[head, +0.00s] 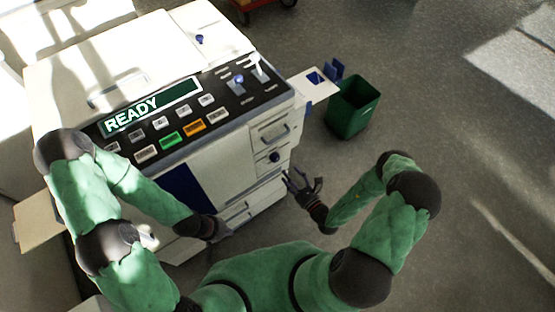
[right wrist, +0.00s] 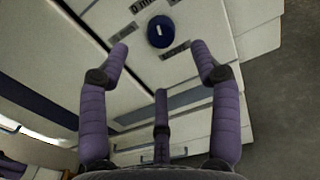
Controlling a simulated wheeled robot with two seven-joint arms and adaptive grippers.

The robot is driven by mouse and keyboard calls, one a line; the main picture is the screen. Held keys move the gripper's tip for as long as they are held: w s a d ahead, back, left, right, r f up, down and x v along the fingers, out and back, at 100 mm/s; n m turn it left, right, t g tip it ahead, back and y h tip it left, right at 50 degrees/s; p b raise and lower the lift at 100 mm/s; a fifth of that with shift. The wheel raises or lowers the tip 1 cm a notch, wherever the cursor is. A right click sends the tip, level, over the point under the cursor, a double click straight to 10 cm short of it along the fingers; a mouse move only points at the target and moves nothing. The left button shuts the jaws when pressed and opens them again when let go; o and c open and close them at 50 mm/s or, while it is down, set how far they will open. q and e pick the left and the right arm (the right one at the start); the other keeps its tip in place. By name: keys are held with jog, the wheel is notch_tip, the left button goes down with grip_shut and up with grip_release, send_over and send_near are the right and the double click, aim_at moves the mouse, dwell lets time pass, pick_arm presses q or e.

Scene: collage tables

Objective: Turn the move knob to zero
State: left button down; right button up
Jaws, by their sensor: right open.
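A round blue knob (right wrist: 160,32) with a small white mark sits on the machine's pale front in the right wrist view. Dark label plates surround it; one seems to read "0 m", and the rest is too small or cut off to read. What looks like the same knob (head: 274,157) shows on the machine's right front in the head view. My right gripper (head: 302,180) is open and empty, just below and right of this knob. Its spread fingers (right wrist: 162,58) show in the wrist view, apart from the knob. My left gripper (head: 218,231) is low before the machine, its fingers unclear.
The machine's top panel (head: 207,97) has a "READY" display, several buttons, another blue knob (head: 237,82) and a white lever (head: 255,64). A white side tray (head: 312,85) juts out right, beside a green bin (head: 352,106). Open floor lies to the right.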

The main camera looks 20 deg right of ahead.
aim_at(277, 160)
jog(key=b+x, duration=0.2)
jog(key=x, duration=0.6)
jog(key=shift+w+a, duration=0.2)
jog(key=shift+w, duration=0.15)
